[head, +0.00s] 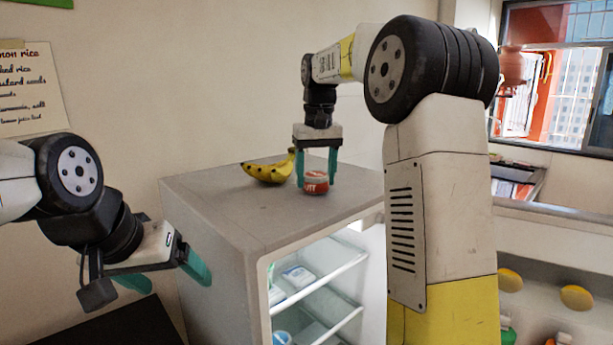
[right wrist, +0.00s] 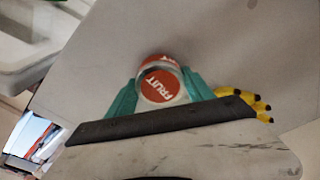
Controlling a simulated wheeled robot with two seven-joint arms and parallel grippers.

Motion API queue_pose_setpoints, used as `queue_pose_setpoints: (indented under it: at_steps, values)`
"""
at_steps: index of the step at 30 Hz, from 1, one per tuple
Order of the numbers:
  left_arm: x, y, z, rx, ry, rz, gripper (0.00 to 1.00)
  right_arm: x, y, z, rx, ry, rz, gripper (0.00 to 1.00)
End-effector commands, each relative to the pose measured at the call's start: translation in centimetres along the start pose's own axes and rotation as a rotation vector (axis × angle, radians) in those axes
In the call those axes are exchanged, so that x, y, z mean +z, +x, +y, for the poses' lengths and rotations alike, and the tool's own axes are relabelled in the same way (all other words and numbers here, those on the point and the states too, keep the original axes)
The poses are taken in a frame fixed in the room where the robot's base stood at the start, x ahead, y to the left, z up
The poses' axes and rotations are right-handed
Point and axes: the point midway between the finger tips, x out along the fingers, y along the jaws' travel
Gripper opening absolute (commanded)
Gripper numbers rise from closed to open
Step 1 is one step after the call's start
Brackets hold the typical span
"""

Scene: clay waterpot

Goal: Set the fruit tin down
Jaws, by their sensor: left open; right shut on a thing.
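The fruit tin (head: 316,183) is a small red and white can at the top of the fridge (head: 225,208). My right gripper (head: 317,178) points down with its teal fingers shut on the tin's sides. In the right wrist view the tin (right wrist: 161,84) shows its red lid with the word FRUIT between the fingers. The tin looks upright at or just above the fridge top; I cannot tell whether it touches. My left gripper (head: 165,275) is open and empty at the lower left, apart from the fridge.
Yellow bananas (head: 268,171) lie on the fridge top just left of the tin, and also show in the right wrist view (right wrist: 243,100). The fridge top's front left is clear. The fridge is open, with items on its shelves (head: 318,283).

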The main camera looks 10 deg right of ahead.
Motion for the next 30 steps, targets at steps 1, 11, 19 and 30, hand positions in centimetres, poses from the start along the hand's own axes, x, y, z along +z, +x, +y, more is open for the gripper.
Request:
queue_pose_setpoints:
  at_steps: [1, 11, 19, 30]
  values:
    - [0.0, 0.0, 0.0, 0.0, 0.0, 0.0, 0.83, 0.0, 0.0, 0.0, 0.0, 0.0, 0.001, 0.1]
    - [0.0, 0.0, 0.0, 0.0, 0.0, 0.0, 0.83, 0.0, 0.3, 0.0, 0.0, 0.0, -0.001, 0.82]
    - [0.0, 0.0, 0.0, 0.0, 0.0, 0.0, 0.83, 0.0, -0.1, 0.0, 0.0, 0.0, 0.001, 0.82]
    - [0.0, 0.0, 0.0, 0.0, 0.0, 0.0, 0.83, -0.1, -7.2, 0.0, 0.001, 0.0, 0.005, 0.82]
